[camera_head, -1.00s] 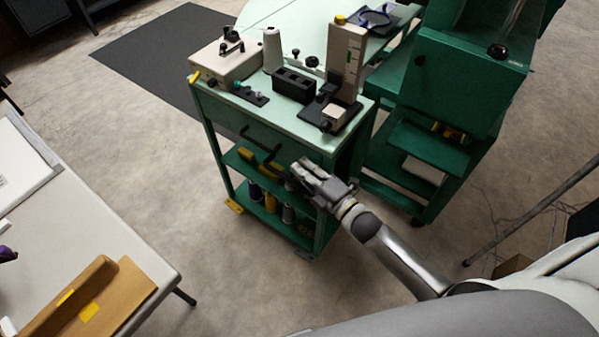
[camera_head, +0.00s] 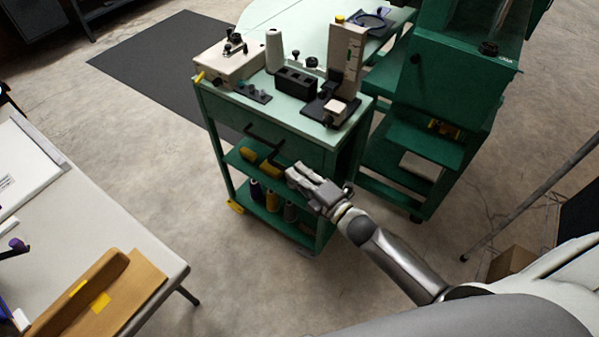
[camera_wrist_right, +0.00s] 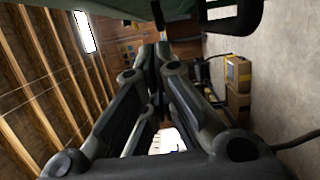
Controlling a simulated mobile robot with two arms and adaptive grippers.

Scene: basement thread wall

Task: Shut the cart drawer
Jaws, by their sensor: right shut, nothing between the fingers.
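The green cart (camera_head: 343,158) stands in the middle of the head view. Its drawer front (camera_head: 300,148) is below the pale top and carries a black bar handle (camera_head: 264,138). I cannot make out a gap between drawer and cart body, so how far it is out is unclear. My right gripper (camera_head: 290,171) is just in front of the cart, below and right of the handle, its fingers together and empty. In the right wrist view the fingers (camera_wrist_right: 155,50) are closed, with a green surface (camera_wrist_right: 75,25) and a dark loop-like bar (camera_wrist_right: 245,18) above them. My left gripper is out of view.
A white device (camera_head: 232,65), a black bin (camera_head: 296,82) and a gauge stand (camera_head: 345,60) crowd the cart top. Thread spools (camera_head: 272,200) stand on its lower shelf. A white table (camera_head: 110,215) is at the left. Clear floor lies between table and cart.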

